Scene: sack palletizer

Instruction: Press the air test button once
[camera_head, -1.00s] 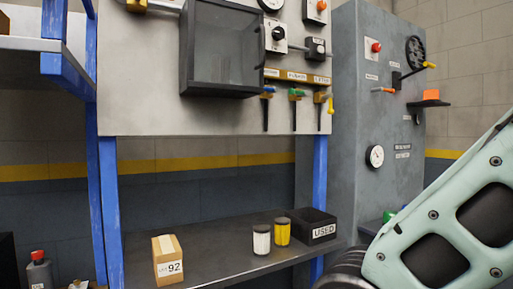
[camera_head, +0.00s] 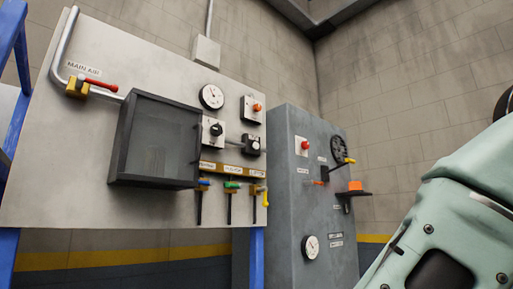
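Two button boxes show, and their labels are too small to read, so I cannot tell which one is the air test button. One is an orange-red button (camera_head: 257,108) on a light plate at the upper right of the wall board (camera_head: 60,180). The other is a red button (camera_head: 305,146) on a pale plate on the grey cabinet (camera_head: 285,210). My pale green arm fills the lower right, apart from both. My gripper is outside the view.
The board carries a red-handled valve (camera_head: 100,87) labelled MAIN AIR, a dark glazed box (camera_head: 155,142), a gauge (camera_head: 212,97), a black knob (camera_head: 215,130) and several coloured levers. The cabinet has a handwheel (camera_head: 340,148), a ledge and another gauge (camera_head: 311,247).

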